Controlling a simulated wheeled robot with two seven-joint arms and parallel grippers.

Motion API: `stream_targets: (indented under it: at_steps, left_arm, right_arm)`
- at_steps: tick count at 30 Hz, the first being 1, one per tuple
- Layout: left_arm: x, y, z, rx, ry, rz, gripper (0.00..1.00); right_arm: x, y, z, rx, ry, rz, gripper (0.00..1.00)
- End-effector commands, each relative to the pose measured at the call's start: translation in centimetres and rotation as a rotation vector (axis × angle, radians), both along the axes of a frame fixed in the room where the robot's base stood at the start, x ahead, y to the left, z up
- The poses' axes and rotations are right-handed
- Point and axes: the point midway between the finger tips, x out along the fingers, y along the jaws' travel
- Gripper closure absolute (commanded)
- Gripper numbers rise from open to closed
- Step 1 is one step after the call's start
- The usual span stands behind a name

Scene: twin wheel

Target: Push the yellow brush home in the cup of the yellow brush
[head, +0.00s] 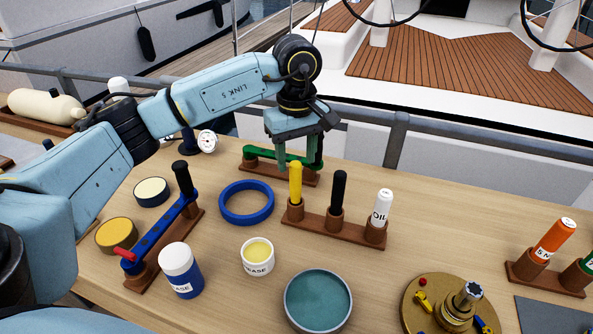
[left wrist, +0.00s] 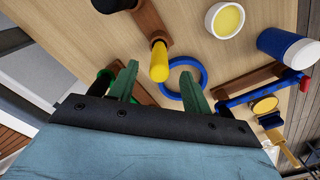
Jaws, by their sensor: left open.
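The yellow brush (head: 296,182) stands upright in its brown cup (head: 295,212), the left one of three cups on a brown wooden rack (head: 325,230). How deep it sits in the cup I cannot tell. My left gripper (head: 301,166) is open and empty, with green fingers pointing down, near the top of the yellow brush and apparently behind it. In the left wrist view the yellow brush (left wrist: 159,62) shows between and beyond the open fingertips, with a visible gap to both. My right gripper is not in view.
A black handle (head: 338,190) and a white OIL tube (head: 382,207) fill the rack's other cups. A blue ring (head: 246,203) lies to the left. A green tool (head: 262,155) on a brown block is behind. A grease tub (head: 257,257) and teal bowl (head: 318,300) stand in front.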

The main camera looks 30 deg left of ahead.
Motion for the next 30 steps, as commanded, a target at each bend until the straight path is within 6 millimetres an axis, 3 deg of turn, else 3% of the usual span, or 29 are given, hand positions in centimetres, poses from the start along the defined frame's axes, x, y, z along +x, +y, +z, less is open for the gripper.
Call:
stream_targets:
  at_steps: [6, 12, 30]
  left_arm:
    - [0.1, 0.0, 4.9, 0.000, -0.002, 0.001, 0.51]
    - [0.0, 0.0, 7.4, -0.001, -0.001, 0.000, 0.51]
    - [0.0, 0.0, 7.9, 0.000, 0.001, 0.000, 0.51]
  right_arm:
    - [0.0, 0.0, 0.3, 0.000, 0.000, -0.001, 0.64]
    - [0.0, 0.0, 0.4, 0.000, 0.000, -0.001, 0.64]
    - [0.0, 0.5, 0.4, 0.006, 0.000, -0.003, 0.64]
